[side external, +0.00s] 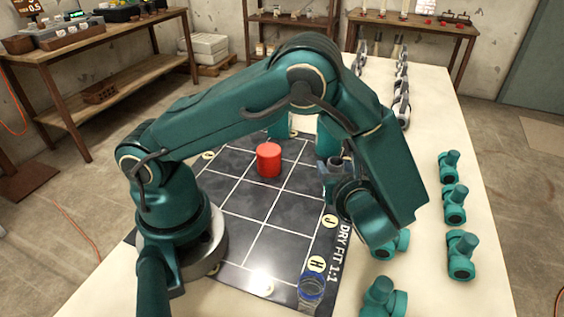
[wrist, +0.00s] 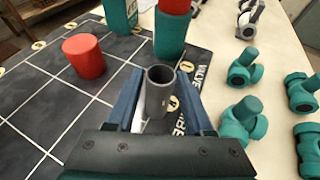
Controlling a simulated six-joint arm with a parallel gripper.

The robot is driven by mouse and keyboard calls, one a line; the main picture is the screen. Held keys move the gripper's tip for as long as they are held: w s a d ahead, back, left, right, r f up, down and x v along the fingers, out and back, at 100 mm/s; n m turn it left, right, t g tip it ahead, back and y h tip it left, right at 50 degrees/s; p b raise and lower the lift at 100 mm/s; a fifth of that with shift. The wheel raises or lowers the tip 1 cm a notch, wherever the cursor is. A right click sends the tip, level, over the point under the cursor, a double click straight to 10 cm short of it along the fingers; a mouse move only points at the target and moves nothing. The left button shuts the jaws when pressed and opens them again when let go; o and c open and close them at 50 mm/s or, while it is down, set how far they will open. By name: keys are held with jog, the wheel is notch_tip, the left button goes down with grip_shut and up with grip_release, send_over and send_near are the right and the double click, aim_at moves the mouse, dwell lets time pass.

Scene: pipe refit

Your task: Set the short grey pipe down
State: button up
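The short grey pipe (wrist: 158,97) is an open tube standing upright between the two blue fingers of my gripper (wrist: 158,88) in the wrist view. The fingers flank it on both sides and appear shut on it. In the side view, my gripper (side external: 336,172) is over the right part of the dark gridded mat (side external: 255,235), with the pipe's grey rim (side external: 336,160) showing between the fingers. My wrist hides part of the pipe there. The pipe's lower end is hidden, so I cannot tell whether it touches the mat.
A red cylinder (side external: 268,160) stands on the mat, left of my gripper. Teal upright pieces (wrist: 170,32) stand just beyond the pipe. Several teal fittings (side external: 455,205) lie on the pale table to the right.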

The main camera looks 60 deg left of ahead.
jog(key=shift+o, duration=0.2)
jog(key=shift+r, duration=0.15)
jog(key=v, duration=1.2)
jog(key=s+a+r+n+h, duration=0.3)
jog(key=s+n+h, duration=0.2)
jog(key=n, duration=0.6)
jog(key=s+a+r+n+h, duration=0.3)
jog(key=n+h, duration=0.4)
jog(key=n, duration=0.4)
jog(key=shift+s+a+r+n+t+h, duration=0.15)
jog(key=shift+s+r+n+t+h, duration=0.15)
jog(key=shift+s, duration=0.55)
